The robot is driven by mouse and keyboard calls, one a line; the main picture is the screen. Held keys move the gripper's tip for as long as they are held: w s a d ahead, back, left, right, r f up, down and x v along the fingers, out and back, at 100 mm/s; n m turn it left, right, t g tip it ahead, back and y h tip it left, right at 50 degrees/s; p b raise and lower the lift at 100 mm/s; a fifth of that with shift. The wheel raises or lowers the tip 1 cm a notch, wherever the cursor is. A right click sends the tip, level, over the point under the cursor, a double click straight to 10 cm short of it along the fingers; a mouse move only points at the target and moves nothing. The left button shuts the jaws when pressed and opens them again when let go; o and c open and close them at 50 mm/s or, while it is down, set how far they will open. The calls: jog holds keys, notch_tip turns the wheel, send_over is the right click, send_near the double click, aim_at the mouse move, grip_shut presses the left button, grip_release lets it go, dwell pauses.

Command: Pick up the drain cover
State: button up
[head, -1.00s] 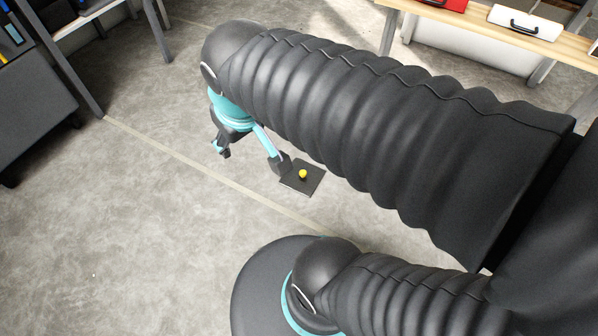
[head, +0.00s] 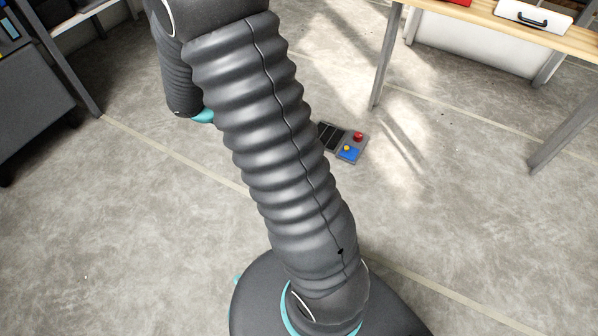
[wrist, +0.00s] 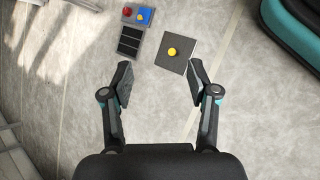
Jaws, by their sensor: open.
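The drain cover (wrist: 179,61), which I take to be the dark square plate with a round yellow knob, lies flat on the floor in the wrist view. In the head view it is not visible; my arm covers much of the floor there. My gripper (wrist: 160,80) is open and empty. In the head view the fingers are hidden.
A dark slatted grate (wrist: 131,40) lies left of the cover. A grey panel (head: 359,151) with red and blue parts adjoins it. The wooden table (head: 480,27) stands at the upper right, with grey legs. My dark base edge shows at the wrist view's upper right.

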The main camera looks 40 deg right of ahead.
jog(key=w+d+f+n+h+b, duration=0.1)
jog(key=f+n, duration=0.2)
jog(key=f, duration=0.8)
jog(key=w+d+f+n+t+h+b, duration=0.1)
jog(key=f+n, duration=0.3)
jog(key=f, duration=0.7)
jog(key=w+d+f+n+t+h+b, duration=0.1)
jog(key=d+f+n+h, duration=0.1)
jog(key=f, duration=1)
jog(key=shift+w+d+f+n+h, duration=0.1)
jog(key=shift+w+d+n+h, duration=0.25)
jog(key=shift+d+n, duration=0.35)
jog(key=shift+d+f+b, duration=0.15)
jog(key=shift+f+b, duration=0.1)
jog(key=shift+b, duration=0.05)
jog(key=b+x, duration=0.1)
jog(key=x, duration=1.2)
jog(key=shift+b, duration=0.3)
jog(key=shift+w, duration=0.1)
grip_shut()
